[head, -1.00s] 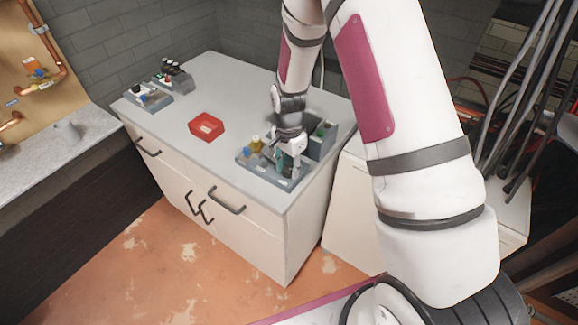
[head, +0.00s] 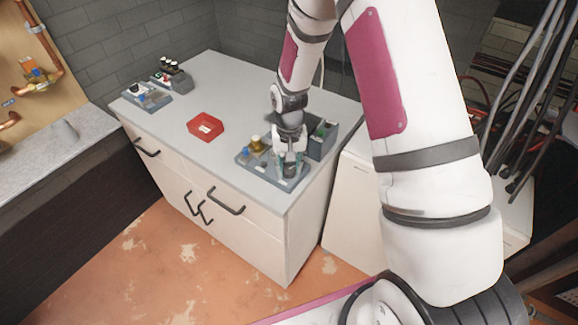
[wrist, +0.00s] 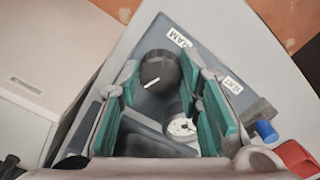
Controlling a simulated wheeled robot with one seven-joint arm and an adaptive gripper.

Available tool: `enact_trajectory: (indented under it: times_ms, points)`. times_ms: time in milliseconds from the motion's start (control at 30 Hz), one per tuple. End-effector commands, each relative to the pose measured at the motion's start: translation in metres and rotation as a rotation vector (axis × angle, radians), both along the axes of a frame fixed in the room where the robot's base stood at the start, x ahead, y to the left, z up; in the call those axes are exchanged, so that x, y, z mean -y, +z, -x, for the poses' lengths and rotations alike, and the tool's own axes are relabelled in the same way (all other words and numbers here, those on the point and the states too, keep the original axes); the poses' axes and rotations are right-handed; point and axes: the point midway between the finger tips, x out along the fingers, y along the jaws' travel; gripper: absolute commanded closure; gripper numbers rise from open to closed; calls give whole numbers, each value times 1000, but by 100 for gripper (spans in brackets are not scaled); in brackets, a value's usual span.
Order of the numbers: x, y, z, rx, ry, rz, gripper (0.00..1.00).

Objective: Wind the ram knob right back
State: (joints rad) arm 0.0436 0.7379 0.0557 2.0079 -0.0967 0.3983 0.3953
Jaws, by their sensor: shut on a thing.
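The ram knob (wrist: 158,72) is round and black with a white line on its top. It stands on a grey panel beside a label (wrist: 179,37) reading RAM. My gripper (wrist: 161,75) has its green-padded fingers on either side of the knob, shut on it. In the head view my gripper (head: 290,163) points down at the grey unit (head: 252,162) near the cabinet's right front corner, and its fingers partly hide the knob.
A round white gauge (wrist: 182,127) lies between my fingers, nearer the palm. A blue knob (wrist: 266,131) and a red part (wrist: 297,157) are to the right. In the head view a red tray (head: 206,127) and another grey unit (head: 147,96) stand left, with clear worktop between.

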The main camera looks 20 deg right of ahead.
Motion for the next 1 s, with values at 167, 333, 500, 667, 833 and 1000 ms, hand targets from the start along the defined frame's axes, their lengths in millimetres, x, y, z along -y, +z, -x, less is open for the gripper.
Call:
enact_trajectory:
  times_ms: [167,333,500,667,833,1000]
  points:
    - [0,0,-1,1,139,0,95]
    - [0,0,-1,1,245,-1,95]
    - [0,0,-1,2,315,0,95]
    - [0,0,-1,2,350,1,95]
    - [0,0,0,2,364,1,95]
    - [0,0,0,1,365,0,95]
